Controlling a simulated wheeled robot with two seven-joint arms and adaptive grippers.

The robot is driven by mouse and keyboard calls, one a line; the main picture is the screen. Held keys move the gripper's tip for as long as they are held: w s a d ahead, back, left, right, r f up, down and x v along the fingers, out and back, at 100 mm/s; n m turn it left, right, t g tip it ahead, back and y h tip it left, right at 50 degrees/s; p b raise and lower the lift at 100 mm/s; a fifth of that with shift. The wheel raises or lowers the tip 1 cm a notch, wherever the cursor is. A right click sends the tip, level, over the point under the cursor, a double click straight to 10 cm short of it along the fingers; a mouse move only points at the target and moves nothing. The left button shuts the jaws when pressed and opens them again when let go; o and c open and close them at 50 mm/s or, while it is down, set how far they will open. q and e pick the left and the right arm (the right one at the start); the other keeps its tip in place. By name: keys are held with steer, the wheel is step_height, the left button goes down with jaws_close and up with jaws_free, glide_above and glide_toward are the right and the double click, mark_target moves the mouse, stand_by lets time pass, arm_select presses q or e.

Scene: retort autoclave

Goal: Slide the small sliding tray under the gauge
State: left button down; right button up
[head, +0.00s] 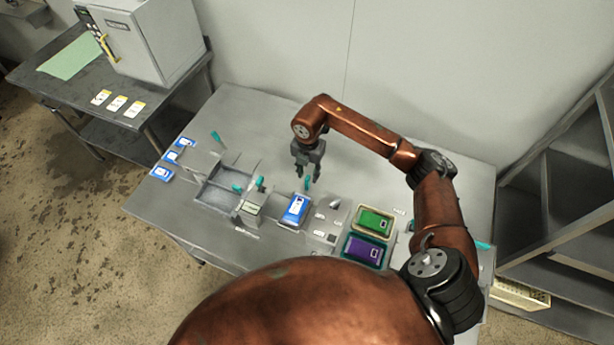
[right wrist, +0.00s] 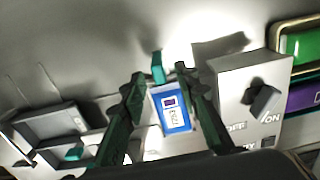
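The small sliding tray is mostly hidden under a blue-and-white pouch (head: 295,209); a teal handle (head: 308,183) stands at its far end. The pouch (right wrist: 172,108) and handle (right wrist: 157,67) also show in the right wrist view, between my fingers in the picture. A grey block-like fixture with a teal lever (head: 260,184), seemingly the gauge (head: 250,208), stands just left of the pouch. My right gripper (head: 308,172) points down, open and empty, above the table near the handle. Whether it touches the handle is unclear. My left gripper is not in view.
A switch box (right wrist: 250,100) marked ON and OFF stands right of the pouch. Beyond it are green (head: 375,221) and purple (head: 365,250) trays. A grey divided bin (head: 213,203) and several blue pouches lie left. The table's back (head: 250,120) is clear.

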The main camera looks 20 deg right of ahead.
mark_target(308, 178)
step_height(308, 178, down, 2)
steer(key=shift+w+f, duration=0.1)
steer(key=shift+f, duration=0.55)
steer(key=c, duration=0.5)
jaws_close()
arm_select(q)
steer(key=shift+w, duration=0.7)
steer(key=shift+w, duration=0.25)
